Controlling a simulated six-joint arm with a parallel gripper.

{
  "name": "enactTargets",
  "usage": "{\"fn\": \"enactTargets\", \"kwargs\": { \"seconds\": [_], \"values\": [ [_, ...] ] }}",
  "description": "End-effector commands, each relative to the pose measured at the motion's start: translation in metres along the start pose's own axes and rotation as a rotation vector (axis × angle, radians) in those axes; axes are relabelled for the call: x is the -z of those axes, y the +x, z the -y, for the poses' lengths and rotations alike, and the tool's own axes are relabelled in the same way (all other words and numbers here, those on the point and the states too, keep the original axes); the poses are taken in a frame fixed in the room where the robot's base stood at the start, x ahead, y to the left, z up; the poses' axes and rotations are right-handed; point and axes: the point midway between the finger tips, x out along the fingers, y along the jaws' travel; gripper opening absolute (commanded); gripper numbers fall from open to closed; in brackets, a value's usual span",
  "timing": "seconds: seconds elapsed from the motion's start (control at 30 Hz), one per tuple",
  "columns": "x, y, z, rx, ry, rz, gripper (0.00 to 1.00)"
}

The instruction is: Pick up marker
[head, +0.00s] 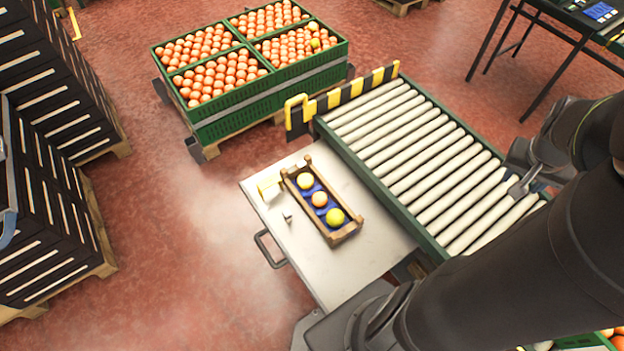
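I cannot pick out a marker for certain. On the white side table (376,262) lie a small yellow-and-white item (269,187) and a tiny grey piece (288,217), both too small to identify. They are left of a wooden tray (347,234) with a blue lining. The tray holds a pale yellow fruit (305,181), an orange one (319,199) and a yellow-green one (335,217). My gripper (519,189) appears at the right, over the roller conveyor's right end and well away from the table items. Its finger opening is not clear.
The roller conveyor (420,165) adjoins the table, with a yellow-black striped barrier (345,95) at its far end. Green crates (250,95) of oranges stand behind. Black stacked crates (50,180) stand left.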

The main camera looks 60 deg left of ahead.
Motion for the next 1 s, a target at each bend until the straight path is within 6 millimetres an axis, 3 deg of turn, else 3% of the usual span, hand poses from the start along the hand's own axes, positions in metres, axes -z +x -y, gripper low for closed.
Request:
{"fn": "enactTargets", "kwargs": {
  "seconds": [0.17,0.37,0.57,0.77,1.0],
  "values": [
    [0.008,0.01,0.037,0.032,-0.081,0.009,0.45],
    [0.014,0.029,0.125,0.097,-0.265,0.031,0.45],
    [0.0,0.045,0.217,0.154,-0.452,0.056,0.45],
    [-0.036,0.057,0.304,0.198,-0.641,0.084,0.45],
    [-0.105,0.069,0.398,0.237,-0.868,0.119,0.45]
  ]
}}
